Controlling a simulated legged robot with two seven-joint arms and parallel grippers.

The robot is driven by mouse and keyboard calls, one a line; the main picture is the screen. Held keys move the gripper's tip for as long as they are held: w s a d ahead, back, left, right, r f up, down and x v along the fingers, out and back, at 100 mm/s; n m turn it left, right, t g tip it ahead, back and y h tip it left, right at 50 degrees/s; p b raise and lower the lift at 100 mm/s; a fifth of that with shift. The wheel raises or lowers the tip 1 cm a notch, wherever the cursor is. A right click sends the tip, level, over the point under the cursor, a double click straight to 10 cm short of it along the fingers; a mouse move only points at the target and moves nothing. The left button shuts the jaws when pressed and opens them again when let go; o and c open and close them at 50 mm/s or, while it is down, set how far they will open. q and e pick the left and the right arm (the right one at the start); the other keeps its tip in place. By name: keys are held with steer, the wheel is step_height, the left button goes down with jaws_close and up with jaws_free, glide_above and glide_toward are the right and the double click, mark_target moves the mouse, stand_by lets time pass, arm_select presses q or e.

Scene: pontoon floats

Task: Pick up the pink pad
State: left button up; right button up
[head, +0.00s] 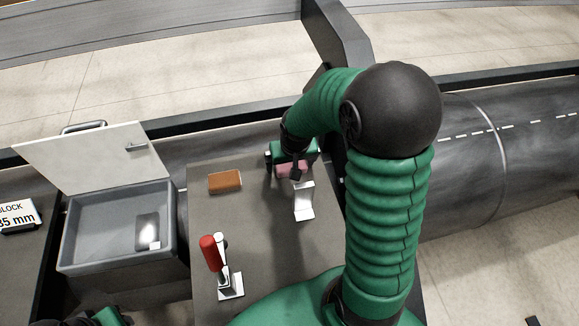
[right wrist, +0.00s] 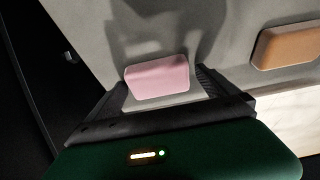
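The pink pad (head: 291,171) is at the far part of the grey worktop, by a white bracket stand (head: 304,203). My right gripper (head: 290,176) reaches down over it and partly hides it. In the right wrist view the pink pad (right wrist: 157,75) lies between the tips of the open right gripper (right wrist: 162,84), with a dark finger on each side. A pale piece shows just below the pad; whether the fingers touch the pad is unclear. Only a green and black part of my left arm shows at the bottom left edge; its fingers are hidden.
An orange-brown block (head: 225,181) lies left of the pad and also shows in the right wrist view (right wrist: 287,45). A red-handled clamp (head: 212,254) stands nearer me. A grey bin (head: 85,238) with an open white lid (head: 95,160) is at the left, beside a labelled block (head: 17,215).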

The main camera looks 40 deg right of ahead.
steer(key=shift+d+f, duration=0.15)
steer(key=shift+d, duration=0.25)
steer(key=c, duration=0.4)
steer(key=shift+a, duration=0.2)
steer(key=c, duration=0.5)
steer(key=shift+a, duration=0.25)
steer(key=shift+c, duration=1)
steer(key=shift+r, duration=0.25)
